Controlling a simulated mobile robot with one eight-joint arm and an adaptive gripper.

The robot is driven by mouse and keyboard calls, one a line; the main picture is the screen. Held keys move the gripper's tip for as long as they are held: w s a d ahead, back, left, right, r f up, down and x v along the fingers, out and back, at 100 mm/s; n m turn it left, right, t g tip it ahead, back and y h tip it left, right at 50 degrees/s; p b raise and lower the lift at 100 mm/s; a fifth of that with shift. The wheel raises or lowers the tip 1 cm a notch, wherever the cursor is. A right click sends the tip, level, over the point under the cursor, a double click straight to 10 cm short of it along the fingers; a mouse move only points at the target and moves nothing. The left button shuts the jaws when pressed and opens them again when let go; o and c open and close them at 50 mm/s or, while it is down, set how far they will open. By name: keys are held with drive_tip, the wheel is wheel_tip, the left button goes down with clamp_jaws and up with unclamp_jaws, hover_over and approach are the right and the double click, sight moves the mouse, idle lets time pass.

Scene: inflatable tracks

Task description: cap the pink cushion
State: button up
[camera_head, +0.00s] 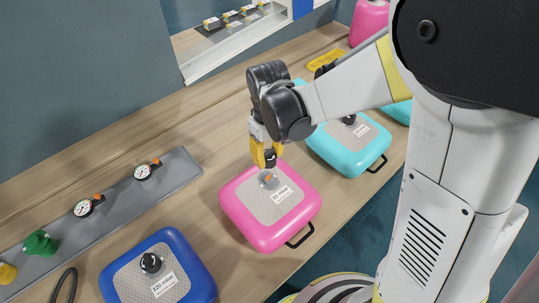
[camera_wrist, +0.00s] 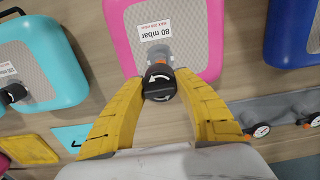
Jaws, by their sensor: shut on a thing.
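The pink cushion (camera_head: 240,212) lies on the wooden bench, with a grey mesh top and a pale label. In the wrist view the pink cushion (camera_wrist: 120,38) has its label reading 80 mbar. Its grey valve (camera_head: 268,179) stands up near the far edge of the top; it also shows in the wrist view (camera_wrist: 157,54). My gripper (camera_head: 264,156) is over the valve, its yellow fingers pointing down. It is shut on a black cap (camera_wrist: 159,86) with white arrows. The cap (camera_head: 270,158) seems just above the valve; whether they touch I cannot tell.
A blue cushion (camera_head: 203,267) with a black cap lies to the left, a teal cushion (camera_head: 335,151) to the right. A grey rail (camera_head: 115,205) with gauges runs along the back left. A yellow tray (camera_head: 327,60) and a shelf (camera_head: 225,50) are farther back.

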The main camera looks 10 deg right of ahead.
sight(269, 176)
drive_tip(key=shift+f+b, duration=2.6)
drive_tip(key=shift+f, duration=0.3)
drive_tip(key=shift+f+b, duration=2.1)
drive_tip(key=shift+b, duration=0.05)
drive_tip(key=n, duration=0.5)
drive_tip(key=shift+b, duration=0.3)
drive_tip(key=n, duration=0.3)
drive_tip(key=shift+n+b, duration=0.3)
drive_tip(key=shift+n, duration=0.9)
